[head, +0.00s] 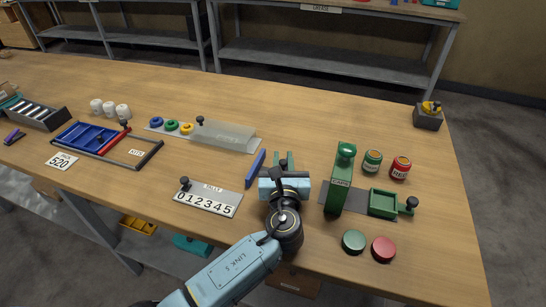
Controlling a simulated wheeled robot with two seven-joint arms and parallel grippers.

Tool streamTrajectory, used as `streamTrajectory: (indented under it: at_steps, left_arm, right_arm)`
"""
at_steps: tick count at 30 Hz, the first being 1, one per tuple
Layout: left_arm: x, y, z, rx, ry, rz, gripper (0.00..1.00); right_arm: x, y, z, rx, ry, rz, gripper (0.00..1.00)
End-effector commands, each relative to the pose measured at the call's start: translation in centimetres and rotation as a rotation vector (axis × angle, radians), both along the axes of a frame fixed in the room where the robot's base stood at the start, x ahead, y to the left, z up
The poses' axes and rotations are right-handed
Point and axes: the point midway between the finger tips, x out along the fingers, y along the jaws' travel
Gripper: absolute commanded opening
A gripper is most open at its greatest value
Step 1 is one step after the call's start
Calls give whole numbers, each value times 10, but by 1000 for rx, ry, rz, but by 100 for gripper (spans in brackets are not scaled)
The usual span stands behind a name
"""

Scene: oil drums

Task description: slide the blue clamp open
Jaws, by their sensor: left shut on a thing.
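A blue upright plate (256,168), which looks like the blue clamp, stands near the middle of the table, slightly turned. My left gripper (284,168) is just to its right, reaching down to the table from the front. It is shut on a part of the clamp, but its wrist and body hide the grip and most of the fixture. Green upright parts show just beyond the gripper body; I cannot tell what they belong to. My right gripper is not in view.
A tally plate (207,197) with a black knob lies left of my arm. A green caps stand (342,180) is close on the right, with green (354,241) and red (384,249) caps in front. A clear cover (226,136) and colored rings lie behind left.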

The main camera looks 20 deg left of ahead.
Motion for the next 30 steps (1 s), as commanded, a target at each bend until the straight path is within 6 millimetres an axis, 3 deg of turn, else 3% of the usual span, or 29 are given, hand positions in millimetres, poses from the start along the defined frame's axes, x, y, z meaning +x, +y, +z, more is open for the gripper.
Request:
streamTrajectory:
  at_steps: [8, 9, 14, 23, 30]
  left_arm:
    - [-1, -7, 0, -2, -1, -6, 0]
    - [-1, -7, 0, -2, -1, -7, 21]
    - [-1, -7, 0, -2, -1, -5, 41]
    - [-2, -6, 0, -1, 0, -2, 41]
    - [-35, -15, 0, -2, 3, -4, 41]
  right_arm:
    - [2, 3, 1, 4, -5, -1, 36]
    - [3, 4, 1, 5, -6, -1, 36]
    - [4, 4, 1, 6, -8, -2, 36]
    - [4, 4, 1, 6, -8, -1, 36]
    - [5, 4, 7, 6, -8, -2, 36]
